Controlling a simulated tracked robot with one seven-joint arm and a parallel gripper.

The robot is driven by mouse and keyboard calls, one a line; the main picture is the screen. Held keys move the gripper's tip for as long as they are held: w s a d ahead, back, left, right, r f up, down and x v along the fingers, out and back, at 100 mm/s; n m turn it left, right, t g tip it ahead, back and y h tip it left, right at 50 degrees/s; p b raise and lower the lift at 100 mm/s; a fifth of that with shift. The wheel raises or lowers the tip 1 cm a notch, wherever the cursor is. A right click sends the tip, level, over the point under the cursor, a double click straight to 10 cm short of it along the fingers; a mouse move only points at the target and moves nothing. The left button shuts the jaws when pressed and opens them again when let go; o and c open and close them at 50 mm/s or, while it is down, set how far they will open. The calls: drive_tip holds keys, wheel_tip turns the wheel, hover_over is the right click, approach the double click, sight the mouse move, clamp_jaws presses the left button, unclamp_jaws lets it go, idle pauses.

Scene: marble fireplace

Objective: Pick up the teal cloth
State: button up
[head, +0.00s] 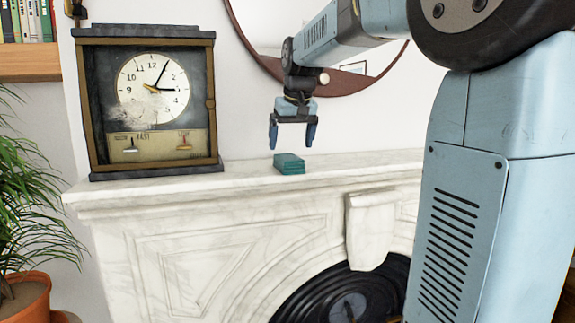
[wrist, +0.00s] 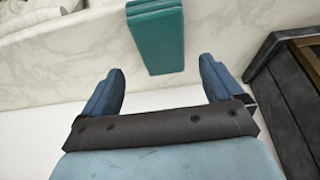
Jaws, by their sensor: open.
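The teal cloth (head: 289,164) lies folded in a small stack on the white marble mantel (head: 245,177), near its front edge. It also shows at the top middle of the wrist view (wrist: 158,38). My gripper (head: 291,148) is above the mantel, just over the cloth in the head view, with its fingers pointing down. In the wrist view my gripper (wrist: 161,75) has its two blue fingers spread wide, and the cloth shows between and beyond the fingertips. Nothing is between the fingers, and they appear apart from the cloth.
A dark framed clock (head: 153,90) stands on the mantel left of the cloth; its dark side shows at the right of the wrist view (wrist: 285,110). A round mirror (head: 285,30) hangs behind my arm. A potted plant (head: 30,190) stands at the left. The mantel around the cloth is clear.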

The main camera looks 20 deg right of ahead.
sight(287, 156)
drive_tip(key=shift+a+x, duration=0.15)
drive_tip(key=shift+x, duration=1.3)
drive_tip(key=shift+a+x, duration=0.1)
drive_tip(key=shift+x, duration=1.35)
drive_tip(key=shift+c, duration=0.4)
